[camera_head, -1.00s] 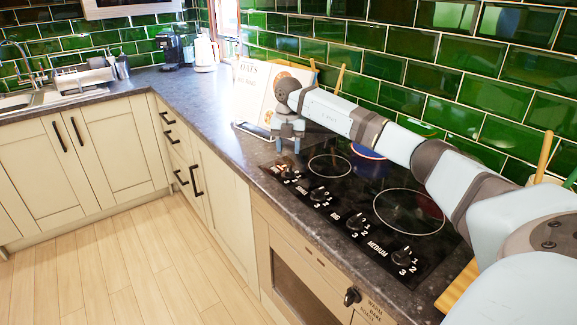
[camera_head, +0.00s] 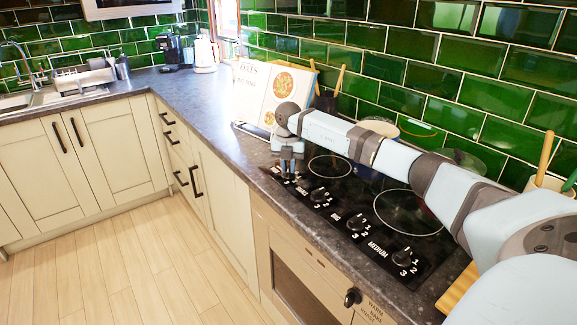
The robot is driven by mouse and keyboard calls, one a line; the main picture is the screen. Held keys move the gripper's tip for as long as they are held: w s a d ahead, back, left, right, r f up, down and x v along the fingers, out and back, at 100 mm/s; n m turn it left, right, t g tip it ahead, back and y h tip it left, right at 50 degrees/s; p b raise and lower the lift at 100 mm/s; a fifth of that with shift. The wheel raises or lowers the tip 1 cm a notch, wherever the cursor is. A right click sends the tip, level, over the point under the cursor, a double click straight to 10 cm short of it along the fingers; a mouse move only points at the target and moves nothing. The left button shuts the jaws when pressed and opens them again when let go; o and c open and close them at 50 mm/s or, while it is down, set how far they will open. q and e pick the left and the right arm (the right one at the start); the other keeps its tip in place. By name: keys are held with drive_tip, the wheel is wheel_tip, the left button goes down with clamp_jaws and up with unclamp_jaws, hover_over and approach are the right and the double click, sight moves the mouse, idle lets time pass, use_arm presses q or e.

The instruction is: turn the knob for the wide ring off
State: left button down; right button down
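The black glass hob (camera_head: 335,220) has a row of black knobs with white numbers along its front edge. Three knobs show clearly: the nearest one by the label MEDIUM (camera_head: 401,257), one by BIG (camera_head: 356,222), and one farther left (camera_head: 318,194). The leftmost knob, at the far end of the row, is largely hidden by my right gripper (camera_head: 288,172). That gripper points down with its fingertips at this knob's place. Whether its fingers touch or grip the knob I cannot tell. The label there is too small to read. My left gripper is out of view.
An oats recipe book (camera_head: 258,92) stands open behind the gripper. Pots are partly hidden behind my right arm at the back of the hob. An oven knob (camera_head: 351,297) sticks out below the worktop. The worktop (camera_head: 205,100) to the left is clear.

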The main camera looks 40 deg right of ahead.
idle(0.3)
drive_tip(key=n+p, duration=0.1)
drive_tip(key=n, duration=0.2)
drive_tip(key=shift+r, duration=0.1)
drive_tip(key=n+p, duration=0.1)
drive_tip(key=n, duration=0.2)
drive_tip(key=shift+n, duration=0.3)
drive_tip(key=n+p, duration=0.1)
drive_tip(key=n, duration=0.2)
drive_tip(key=shift+w+a+n, duration=0.1)
drive_tip(key=shift+a+n, duration=0.05)
drive_tip(key=shift+n, duration=0.15)
drive_tip(key=n, duration=0.3)
drive_tip(key=shift+a+n, duration=0.1)
drive_tip(key=shift+n, duration=0.2)
drive_tip(key=n, duration=0.6)
drive_tip(key=shift+a, duration=0.1)
drive_tip(key=n, duration=0.7)
drive_tip(key=shift+s, duration=0.2)
